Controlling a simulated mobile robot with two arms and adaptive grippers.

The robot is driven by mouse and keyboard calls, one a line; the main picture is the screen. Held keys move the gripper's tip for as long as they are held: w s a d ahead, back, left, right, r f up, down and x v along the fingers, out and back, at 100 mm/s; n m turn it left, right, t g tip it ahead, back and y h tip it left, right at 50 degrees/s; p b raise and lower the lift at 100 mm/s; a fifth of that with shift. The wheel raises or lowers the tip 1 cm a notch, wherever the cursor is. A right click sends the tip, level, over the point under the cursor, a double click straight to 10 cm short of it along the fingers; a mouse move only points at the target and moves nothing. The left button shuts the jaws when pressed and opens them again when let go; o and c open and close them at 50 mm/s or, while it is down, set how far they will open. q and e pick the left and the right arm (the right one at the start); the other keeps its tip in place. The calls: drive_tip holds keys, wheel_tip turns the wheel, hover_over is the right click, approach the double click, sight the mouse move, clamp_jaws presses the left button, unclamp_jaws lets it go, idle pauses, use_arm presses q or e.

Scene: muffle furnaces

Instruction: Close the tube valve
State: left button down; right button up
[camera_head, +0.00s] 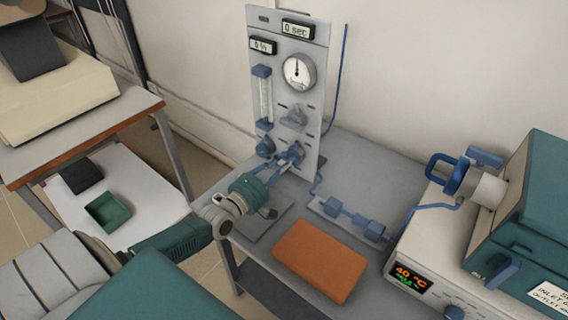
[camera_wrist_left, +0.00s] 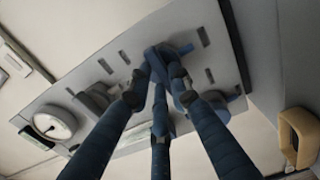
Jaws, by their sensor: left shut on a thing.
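A grey control panel (camera_head: 315,120) stands upright on the table, with a gauge, a flow tube and several knobs. My left gripper (camera_head: 285,160) reaches from the left to the lower part of this panel. Its fingers are shut on a blue valve handle (camera_head: 297,149), which also shows between the fingertips in the left wrist view (camera_wrist_left: 156,63). The fingertips partly hide the handle, so its exact turn is hard to tell. A blue tube fitting (camera_head: 352,217) lies on the table to the right. My right gripper is out of view.
An orange block (camera_head: 320,260) lies on the table below the panel. A furnace (camera_head: 535,210) with a lit display stands at the right. Another blue knob (camera_head: 265,147) sits left of the held handle, and a grey knob (camera_head: 293,117) sits above it.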

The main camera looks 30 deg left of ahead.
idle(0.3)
use_arm(q)
drive_tip(key=c, duration=1.6)
unclamp_jaws()
drive_tip(key=shift+o, duration=0.2)
drive_tip(key=s+a, duration=0.1)
drive_tip(key=s, duration=1.1)
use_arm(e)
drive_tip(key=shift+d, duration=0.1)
use_arm(q)
drive_tip(key=shift+s+f, duration=0.1)
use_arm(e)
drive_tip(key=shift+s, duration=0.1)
